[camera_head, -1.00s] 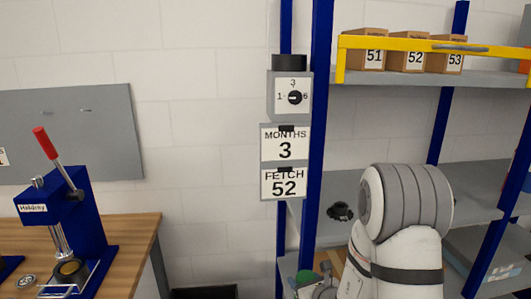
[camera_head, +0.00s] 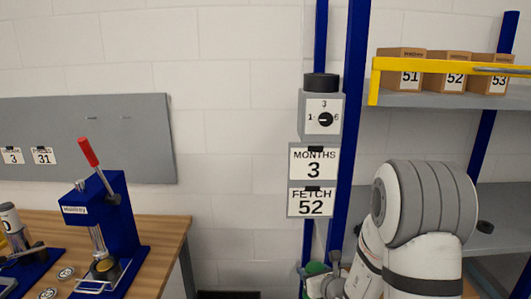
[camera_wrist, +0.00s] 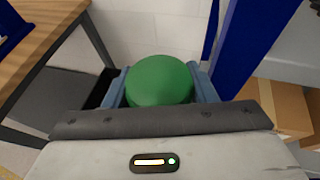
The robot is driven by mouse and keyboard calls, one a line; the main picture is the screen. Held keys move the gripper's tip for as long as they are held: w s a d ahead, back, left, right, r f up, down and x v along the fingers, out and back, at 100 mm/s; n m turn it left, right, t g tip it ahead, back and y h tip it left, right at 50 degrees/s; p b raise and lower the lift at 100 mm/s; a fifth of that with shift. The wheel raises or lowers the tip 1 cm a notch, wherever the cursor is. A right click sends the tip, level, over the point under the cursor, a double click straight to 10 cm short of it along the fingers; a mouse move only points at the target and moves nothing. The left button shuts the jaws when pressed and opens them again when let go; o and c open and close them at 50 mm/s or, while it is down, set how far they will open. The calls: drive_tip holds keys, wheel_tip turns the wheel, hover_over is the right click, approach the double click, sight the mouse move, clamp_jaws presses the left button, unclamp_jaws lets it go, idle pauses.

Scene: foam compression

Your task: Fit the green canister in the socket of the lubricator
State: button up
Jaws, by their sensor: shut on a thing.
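The green canister (camera_wrist: 160,80) is held between the two blue-grey fingers of my gripper (camera_wrist: 160,88) in the wrist view. Its round green top faces the camera; its lower part is hidden. In the head view the canister (camera_head: 315,268) and my gripper (camera_head: 326,282) show at the bottom edge, partly cut off. A grey box with a 1-3-6 dial (camera_head: 322,118) and a black round cap-like top (camera_head: 322,83), seemingly the lubricator, is mounted beside the blue post, well above the canister. The inside of any socket is not visible.
Signs reading MONTHS 3 (camera_head: 314,162) and FETCH 52 (camera_head: 312,202) hang below the box. A blue shelf post (camera_head: 349,130) stands just right. Boxes 51, 52 and 53 (camera_head: 453,73) sit behind a yellow rail. A wooden bench (camera_head: 165,250) with a blue press (camera_head: 115,220) is left.

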drive_tip(key=r+p, duration=0.1)
drive_tip(key=r, duration=0.1)
drive_tip(key=r+p, duration=0.1)
drive_tip(key=r, duration=0.2)
drive_tip(key=r+p, duration=0.1)
drive_tip(key=r, duration=0.2)
drive_tip(key=shift+w+r, duration=0.2)
drive_tip(key=shift+w, duration=0.15)
drive_tip(key=shift+f, duration=0.1)
